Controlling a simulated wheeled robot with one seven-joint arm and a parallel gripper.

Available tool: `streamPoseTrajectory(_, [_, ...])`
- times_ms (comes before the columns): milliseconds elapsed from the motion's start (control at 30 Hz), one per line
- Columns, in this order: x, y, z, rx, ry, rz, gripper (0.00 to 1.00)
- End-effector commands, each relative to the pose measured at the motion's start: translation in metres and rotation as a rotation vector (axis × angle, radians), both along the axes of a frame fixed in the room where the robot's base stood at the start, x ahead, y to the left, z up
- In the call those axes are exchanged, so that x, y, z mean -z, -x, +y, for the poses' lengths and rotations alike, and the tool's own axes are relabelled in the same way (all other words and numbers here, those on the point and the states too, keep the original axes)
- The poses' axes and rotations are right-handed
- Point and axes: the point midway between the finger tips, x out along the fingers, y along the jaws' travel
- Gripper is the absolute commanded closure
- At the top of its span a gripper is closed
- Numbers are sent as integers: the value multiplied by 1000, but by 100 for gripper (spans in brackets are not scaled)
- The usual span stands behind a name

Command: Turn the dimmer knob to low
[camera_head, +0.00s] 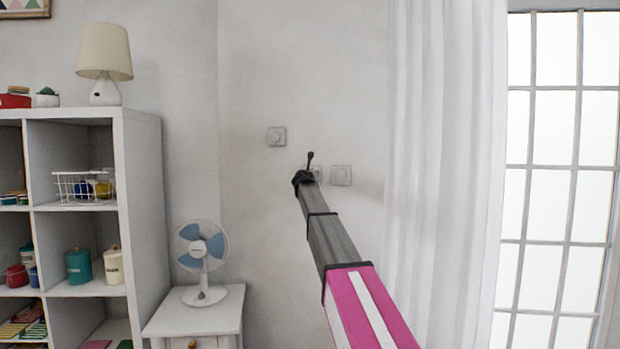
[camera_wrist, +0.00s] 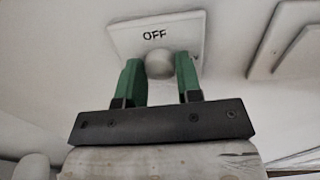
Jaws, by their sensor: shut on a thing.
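The dimmer knob (camera_wrist: 159,66) is a pale round knob on a white square wall plate (camera_wrist: 190,33) marked "OFF" above it, in the wrist view. My gripper (camera_wrist: 158,75) has its two green fingers on either side of the knob, shut on it. In the head view my gripper (camera_head: 304,176) is at the wall and covers most of this plate (camera_head: 317,171). The knob itself is hidden there. No pointer mark on the knob can be made out.
Another plate (camera_head: 341,176) sits close to the right, and a plate with a round control (camera_head: 276,136) is up to the left. A white curtain (camera_head: 440,150) hangs on the right. A fan (camera_head: 203,260) stands on a small cabinet (camera_head: 190,317) beside a shelf (camera_head: 140,200).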

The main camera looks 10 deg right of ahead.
Motion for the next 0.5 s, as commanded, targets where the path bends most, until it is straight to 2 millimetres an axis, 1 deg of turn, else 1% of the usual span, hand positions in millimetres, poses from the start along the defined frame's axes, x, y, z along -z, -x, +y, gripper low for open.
streamPoseTrajectory(200, [1,0,1,1,107,46,91])
streamPoseTrajectory(500, [1,1,1,0,173,74,91])
